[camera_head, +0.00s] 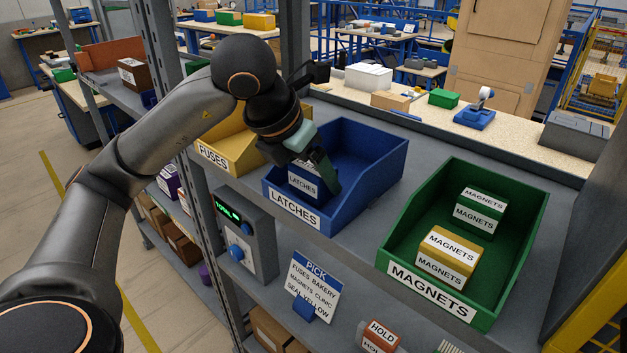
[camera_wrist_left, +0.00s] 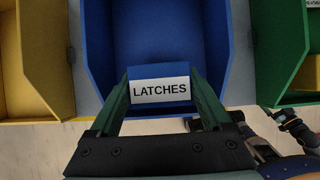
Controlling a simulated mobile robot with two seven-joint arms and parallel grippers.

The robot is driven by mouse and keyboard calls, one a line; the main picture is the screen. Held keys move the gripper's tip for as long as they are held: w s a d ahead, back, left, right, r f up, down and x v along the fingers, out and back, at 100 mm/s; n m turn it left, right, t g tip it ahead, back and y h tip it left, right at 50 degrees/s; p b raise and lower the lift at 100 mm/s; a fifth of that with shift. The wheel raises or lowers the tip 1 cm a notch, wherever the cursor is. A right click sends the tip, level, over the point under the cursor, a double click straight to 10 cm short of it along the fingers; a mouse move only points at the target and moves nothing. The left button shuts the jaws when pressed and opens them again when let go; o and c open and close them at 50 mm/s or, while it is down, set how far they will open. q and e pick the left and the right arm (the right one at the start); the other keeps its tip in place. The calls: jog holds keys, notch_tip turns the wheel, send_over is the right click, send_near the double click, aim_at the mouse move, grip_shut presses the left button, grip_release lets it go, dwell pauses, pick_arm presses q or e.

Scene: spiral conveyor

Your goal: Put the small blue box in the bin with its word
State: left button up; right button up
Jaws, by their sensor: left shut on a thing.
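The small blue box (camera_head: 304,184) has white labels reading LATCHES. It is between the fingers of my left gripper (camera_head: 313,178), inside the front part of the blue bin (camera_head: 375,181) labelled LATCHES. In the left wrist view my left gripper (camera_wrist_left: 161,108) has a green finger on each side of the box (camera_wrist_left: 160,72), with its LATCHES label facing the camera. The blue bin (camera_wrist_left: 215,40) lies beyond and around it. I cannot tell whether the box touches the bin floor. My right gripper is not in view.
A yellow bin (camera_head: 232,140) labelled FUSES stands left of the blue bin. A green bin (camera_head: 523,218) labelled MAGNETS, right, holds a green box (camera_head: 480,213) and a yellow box (camera_head: 449,255). A PICK sign (camera_head: 314,286) and a control panel (camera_head: 245,235) are in front.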

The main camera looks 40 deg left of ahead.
pick_arm(q)
jog(key=shift+f, duration=0.65)
jog(key=shift+f, duration=0.25)
jog(key=o, duration=1.2)
jog(key=shift+r, duration=0.1)
jog(key=shift+r, duration=0.3)
jog(key=shift+p+v, duration=1.1)
jog(key=shift+v, duration=4.8)
